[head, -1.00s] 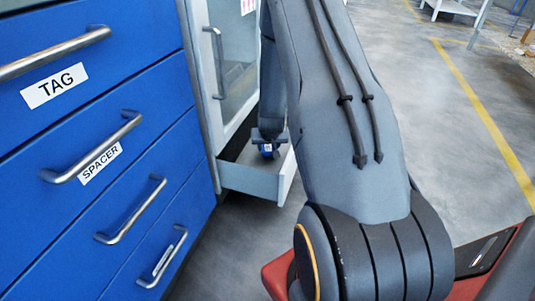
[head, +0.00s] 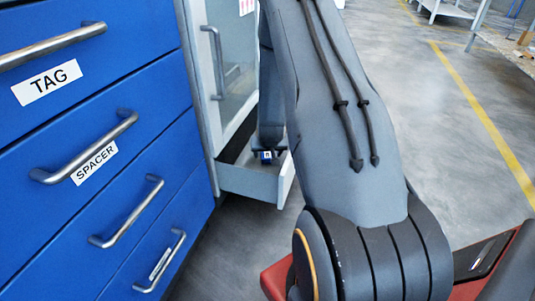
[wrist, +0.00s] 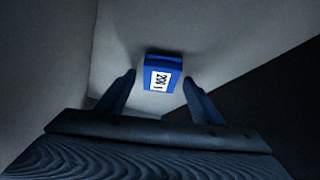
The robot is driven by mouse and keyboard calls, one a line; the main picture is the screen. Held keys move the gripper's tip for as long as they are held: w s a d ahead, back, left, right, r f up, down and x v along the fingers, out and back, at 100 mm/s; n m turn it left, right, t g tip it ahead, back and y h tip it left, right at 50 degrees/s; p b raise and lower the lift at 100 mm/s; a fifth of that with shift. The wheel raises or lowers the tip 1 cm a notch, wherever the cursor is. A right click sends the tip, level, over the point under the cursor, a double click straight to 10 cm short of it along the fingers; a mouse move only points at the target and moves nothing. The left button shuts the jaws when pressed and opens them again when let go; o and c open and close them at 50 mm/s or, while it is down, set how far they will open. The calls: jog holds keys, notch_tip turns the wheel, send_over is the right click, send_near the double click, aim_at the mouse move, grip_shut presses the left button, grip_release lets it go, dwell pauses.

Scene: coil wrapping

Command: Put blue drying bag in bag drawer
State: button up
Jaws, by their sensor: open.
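The blue drying bag (wrist: 160,62) is a small blue block with a white printed label in the wrist view. It lies between and just beyond the tips of my gripper (wrist: 159,80), with a gap on each side, so the jaws are open around it. The bag (head: 267,155) also shows in the head view, just below my gripper (head: 268,151). The bag drawer (head: 248,183) is pulled out of the grey cabinet, and the bag is within its walls. I cannot tell whether the bag's underside touches the drawer floor. My arm hides part of the drawer.
Blue drawers labelled TAG (head: 47,82) and SPACER (head: 95,163) stand closed at the left, with protruding metal handles. The grey cabinet's glass door (head: 232,60) is above the open drawer.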

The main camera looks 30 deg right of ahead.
jog(key=p+v, duration=0.5)
jog(key=v, duration=0.7)
jog(key=shift+p, duration=0.35)
jog(key=shift+r, duration=0.15)
